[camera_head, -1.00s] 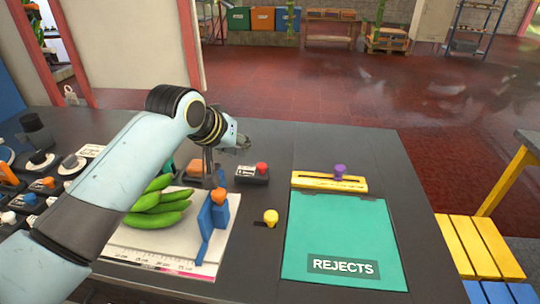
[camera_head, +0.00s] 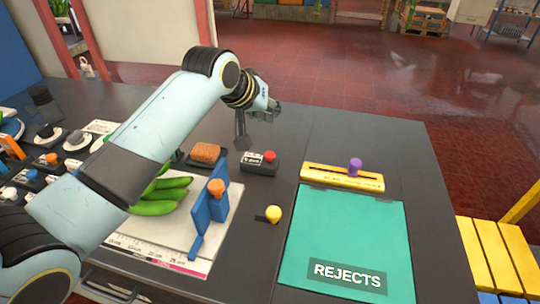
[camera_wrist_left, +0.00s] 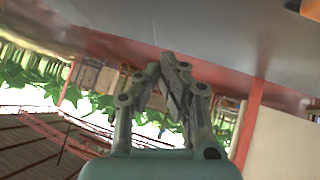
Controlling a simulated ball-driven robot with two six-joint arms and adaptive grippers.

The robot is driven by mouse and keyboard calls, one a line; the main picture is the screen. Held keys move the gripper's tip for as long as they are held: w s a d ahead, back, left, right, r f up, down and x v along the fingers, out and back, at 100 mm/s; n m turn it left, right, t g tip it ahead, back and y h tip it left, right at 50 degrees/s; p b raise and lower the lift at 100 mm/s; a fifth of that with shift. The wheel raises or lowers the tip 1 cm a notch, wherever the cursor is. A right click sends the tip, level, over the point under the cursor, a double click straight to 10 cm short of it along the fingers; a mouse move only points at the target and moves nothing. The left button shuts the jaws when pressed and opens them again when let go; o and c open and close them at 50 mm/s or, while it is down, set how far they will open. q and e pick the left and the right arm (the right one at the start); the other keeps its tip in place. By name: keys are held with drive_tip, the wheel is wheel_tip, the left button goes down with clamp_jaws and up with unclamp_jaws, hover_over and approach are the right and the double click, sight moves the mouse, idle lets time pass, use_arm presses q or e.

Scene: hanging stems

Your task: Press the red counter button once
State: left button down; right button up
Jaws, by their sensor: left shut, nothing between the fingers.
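The red counter button (camera_head: 270,156) sits on the right end of a small black counter box (camera_head: 259,165) with a white label, on the dark bench. My left gripper (camera_head: 272,111) is above and behind the button in the head view, apart from it. Its fingers are shut and empty; the left wrist view shows the fingertips (camera_wrist_left: 171,62) together. The button is not clearly seen in the wrist view. My right gripper is not in view.
Near the counter are an orange-brown block (camera_head: 206,152), green bananas (camera_head: 160,201) on a white board, a blue stand (camera_head: 208,213), a yellow knob (camera_head: 273,214), a teal REJECTS panel (camera_head: 345,235) and a yellow bar with purple knob (camera_head: 343,177). The back-right bench is clear.

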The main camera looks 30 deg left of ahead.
sight(269, 154)
use_arm(q)
wheel_tip(269, 154, down, 6)
drive_tip(key=b, duration=0.7)
wheel_tip(269, 154, down, 2)
drive_tip(key=shift+f, duration=0.1)
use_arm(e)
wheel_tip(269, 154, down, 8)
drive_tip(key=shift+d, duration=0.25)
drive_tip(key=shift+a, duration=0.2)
use_arm(q)
drive_tip(key=shift+f, duration=0.1)
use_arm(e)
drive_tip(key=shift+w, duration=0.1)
use_arm(q)
drive_tip(key=shift+f, duration=0.25)
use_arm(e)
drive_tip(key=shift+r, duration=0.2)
